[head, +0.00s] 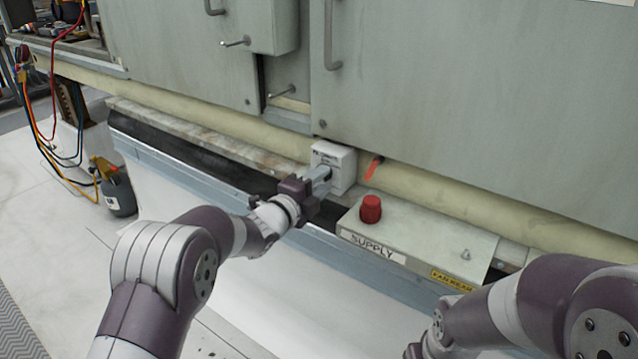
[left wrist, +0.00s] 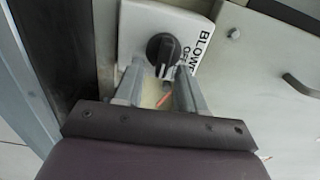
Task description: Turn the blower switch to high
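The blower switch is a white box (head: 336,164) mounted low on the unit's front, below the grey panels. In the left wrist view its round black knob (left wrist: 162,48) shows on the white face (left wrist: 135,28), beside the printed letters "BLOW" and "OFF". My left gripper (head: 322,175) points at the box's face. In the left wrist view its two fingers (left wrist: 157,74) stand apart, with the lower part of the knob showing between the tips. I cannot tell whether they touch the knob. My right arm shows at the lower right, but its fingers are out of frame.
A sloped box labelled "SUPPLY" (head: 430,235) with a red knob (head: 371,209) sits right of the switch. A red lever (head: 374,167) is beside the switch box. Hoses and a small bottle (head: 119,196) stand at the left. A metal ledge (head: 200,165) runs along the front.

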